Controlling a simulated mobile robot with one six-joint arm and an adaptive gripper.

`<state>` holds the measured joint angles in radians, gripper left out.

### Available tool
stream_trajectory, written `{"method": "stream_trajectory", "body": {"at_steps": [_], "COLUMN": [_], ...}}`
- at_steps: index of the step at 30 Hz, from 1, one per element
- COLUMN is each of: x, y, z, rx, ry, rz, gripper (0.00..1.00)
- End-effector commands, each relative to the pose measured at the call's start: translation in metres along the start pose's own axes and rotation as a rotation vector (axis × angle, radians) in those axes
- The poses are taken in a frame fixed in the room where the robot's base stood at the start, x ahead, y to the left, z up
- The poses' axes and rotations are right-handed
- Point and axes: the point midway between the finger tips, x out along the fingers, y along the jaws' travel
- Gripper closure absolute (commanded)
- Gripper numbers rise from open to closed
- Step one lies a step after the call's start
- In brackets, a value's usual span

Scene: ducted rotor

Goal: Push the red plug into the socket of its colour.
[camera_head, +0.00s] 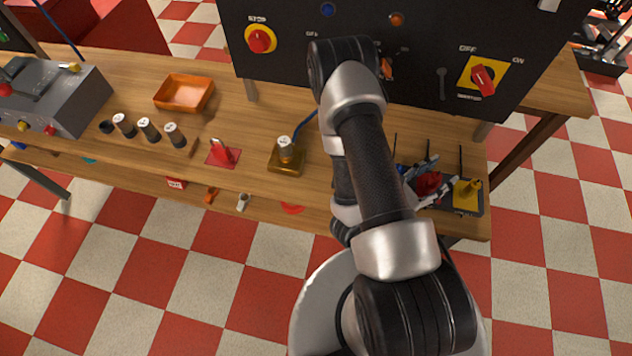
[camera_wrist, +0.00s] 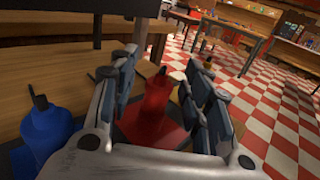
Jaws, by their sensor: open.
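The red plug (camera_head: 428,183) stands on a dark tray (camera_head: 480,208) at the right end of the bench. In the wrist view the red plug (camera_wrist: 157,108) is between the two fingers of my gripper (camera_wrist: 165,75). My gripper (camera_head: 430,180) is open around it; I cannot tell whether either finger touches it. On the black panel (camera_head: 290,65) are a blue round fitting (camera_head: 327,9) and an orange-red one (camera_head: 397,19), at the top of the picture. I cannot tell for certain which is the red socket. My arm hides part of the panel.
A yellow plug (camera_head: 467,193) stands right of the red one, and a blue plug (camera_wrist: 47,125) left of it. Thin upright rods rise behind the tray. A brass-coloured block (camera_head: 287,160), a red piece (camera_head: 222,152) and an orange tray (camera_head: 184,93) are further left on the bench.

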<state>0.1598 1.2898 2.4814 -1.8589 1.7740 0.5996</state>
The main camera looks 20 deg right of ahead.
Motion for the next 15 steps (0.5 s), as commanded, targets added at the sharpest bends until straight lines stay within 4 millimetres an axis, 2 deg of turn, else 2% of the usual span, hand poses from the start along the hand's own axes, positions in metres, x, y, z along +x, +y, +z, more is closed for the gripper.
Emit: {"method": "stream_trajectory", "body": {"at_steps": [1, 2, 10, 15], "x": [0.0, 0.0, 0.0, -0.023], "y": [0.0, 0.0, 0.001, 0.026], "z": [0.014, 0.016, 0.072, 0.086], "rx": [0.001, 0.002, 0.001, 0.004], "ry": [-0.001, -0.001, -0.001, -0.001], "rz": [0.0, 0.0, 0.0, 0.009], "gripper": [0.56, 0.56, 0.56, 0.56]}}
